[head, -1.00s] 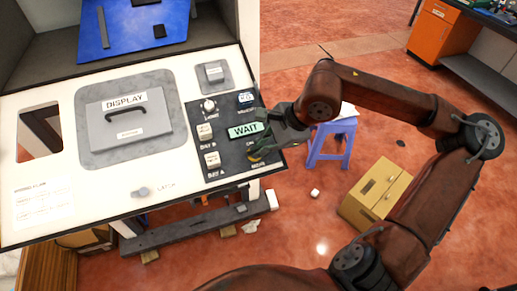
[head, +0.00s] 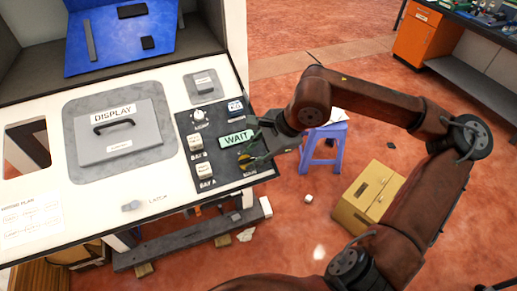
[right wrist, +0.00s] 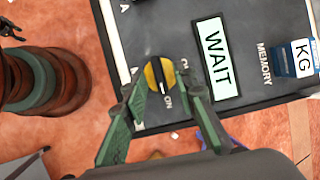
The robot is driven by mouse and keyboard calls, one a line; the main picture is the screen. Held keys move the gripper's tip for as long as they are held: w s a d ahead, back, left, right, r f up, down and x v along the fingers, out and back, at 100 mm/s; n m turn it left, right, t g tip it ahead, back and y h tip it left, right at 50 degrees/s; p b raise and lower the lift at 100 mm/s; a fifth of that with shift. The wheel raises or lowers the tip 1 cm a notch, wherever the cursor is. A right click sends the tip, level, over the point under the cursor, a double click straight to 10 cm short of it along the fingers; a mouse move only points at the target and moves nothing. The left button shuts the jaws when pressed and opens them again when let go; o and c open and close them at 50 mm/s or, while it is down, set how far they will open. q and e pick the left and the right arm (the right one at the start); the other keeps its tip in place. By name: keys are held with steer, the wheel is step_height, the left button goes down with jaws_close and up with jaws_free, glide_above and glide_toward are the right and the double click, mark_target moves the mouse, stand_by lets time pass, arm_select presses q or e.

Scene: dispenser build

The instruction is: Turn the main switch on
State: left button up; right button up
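The main switch is a round yellow knob with a dark bar across it. It shows in the right wrist view (right wrist: 159,75) with ON printed beside it, and partly behind my gripper in the head view (head: 245,162). My right gripper (head: 250,152) hangs over the lower right of the dark control panel. In the right wrist view its green fingers (right wrist: 160,88) are spread, with the knob between their tips. I cannot tell whether they touch it. My left gripper is not in view.
A green WAIT display (head: 236,139) sits just above the switch. The BAY B (head: 195,143) and BAY A (head: 205,170) switches are to its left. A DISPLAY lid (head: 118,132) covers the console's middle. A purple stool (head: 325,142) and a tan box (head: 371,195) stand on the floor.

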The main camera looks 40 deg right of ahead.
steer(key=v, duration=0.7)
stand_by(0.4)
steer(key=shift+s, duration=0.1)
stand_by(0.4)
